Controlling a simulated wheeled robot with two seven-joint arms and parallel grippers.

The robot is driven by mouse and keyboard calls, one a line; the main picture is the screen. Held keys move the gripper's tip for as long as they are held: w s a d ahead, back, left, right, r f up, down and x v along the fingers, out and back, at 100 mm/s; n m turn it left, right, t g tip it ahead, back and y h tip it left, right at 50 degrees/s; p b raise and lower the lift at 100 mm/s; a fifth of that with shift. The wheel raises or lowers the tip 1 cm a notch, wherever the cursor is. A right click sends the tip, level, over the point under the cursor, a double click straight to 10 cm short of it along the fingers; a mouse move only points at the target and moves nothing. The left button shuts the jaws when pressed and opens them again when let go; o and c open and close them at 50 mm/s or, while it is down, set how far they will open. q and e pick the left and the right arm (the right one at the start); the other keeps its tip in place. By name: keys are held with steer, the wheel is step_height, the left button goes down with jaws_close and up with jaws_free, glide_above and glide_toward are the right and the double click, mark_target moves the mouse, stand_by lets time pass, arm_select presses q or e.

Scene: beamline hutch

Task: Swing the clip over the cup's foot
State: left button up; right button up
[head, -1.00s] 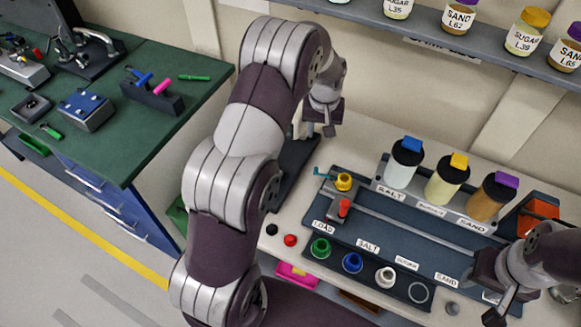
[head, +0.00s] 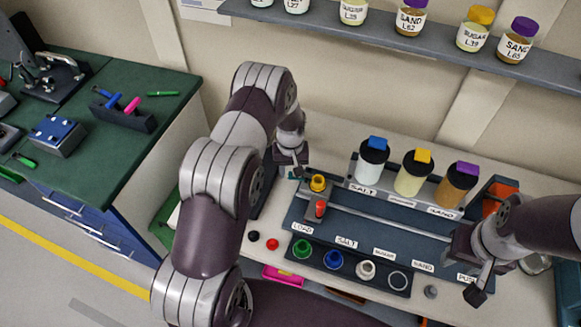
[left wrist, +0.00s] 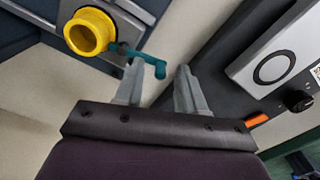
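The yellow cup (head: 318,184) stands at the left end of the dark station, behind a small red handle (head: 320,208). In the left wrist view the cup (left wrist: 88,34) is at the upper left. The teal clip (left wrist: 140,54) reaches from beside the cup toward my left fingertips, its bent end at the gap between them. In the head view the clip is mostly hidden by my left gripper (head: 294,169). In the left wrist view my left gripper (left wrist: 160,75) is open, the clip's end close to its left finger; contact is unclear. My right gripper (head: 474,292) hangs over the station's right front; its fingers are unclear.
Salt (head: 371,162), sugar (head: 412,174) and sand (head: 455,188) dispensers stand behind the rail. Several coloured rings, including a green one (head: 302,249), sit along the front. A dark panel (left wrist: 245,70) lies close right of my left gripper. A jar shelf (head: 400,38) runs above.

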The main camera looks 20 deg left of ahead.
arm_select(q)
jaws_close()
steer(key=shift+w+a+f+m+b, duration=0.1)
steer(key=shift+w+f+m+b, duration=0.2)
steer(key=shift+m+b, duration=0.35)
steer(key=shift+r, duration=0.35)
jaws_free()
step_height(320, 180, up, 13)
steer(key=b, duration=0.4)
